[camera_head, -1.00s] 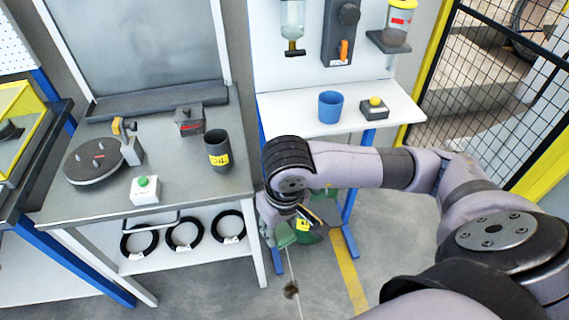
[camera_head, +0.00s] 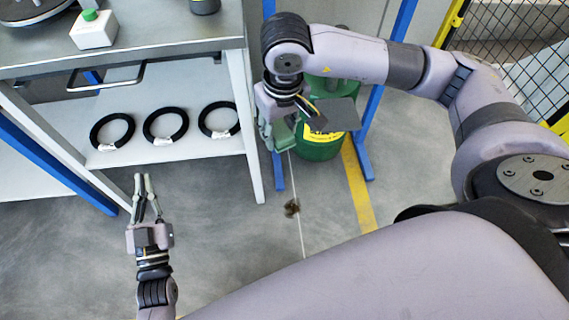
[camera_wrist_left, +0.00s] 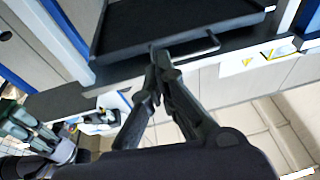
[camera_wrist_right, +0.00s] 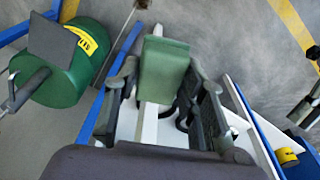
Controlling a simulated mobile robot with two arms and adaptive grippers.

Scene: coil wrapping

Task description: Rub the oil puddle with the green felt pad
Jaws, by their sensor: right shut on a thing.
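The oil puddle (camera_head: 291,208) is a small dark brown spot on the grey floor. My right gripper (camera_head: 277,138) is shut on the green felt pad (camera_wrist_right: 163,70), a flat green block between its fingers in the right wrist view. In the head view the pad is partly hidden by the gripper. The pad is apart from the puddle, above and slightly left of it in the picture. My left gripper (camera_head: 145,180) is empty in front of the bench; its fingertips meet in the left wrist view (camera_wrist_left: 160,58).
A green can (camera_head: 320,148) with a yellow label and grey lid stands beside my right gripper. A bench shelf (camera_head: 180,165) with several black coils (camera_head: 165,124) is at left, its white leg (camera_head: 245,130) close by. The floor around the puddle is clear.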

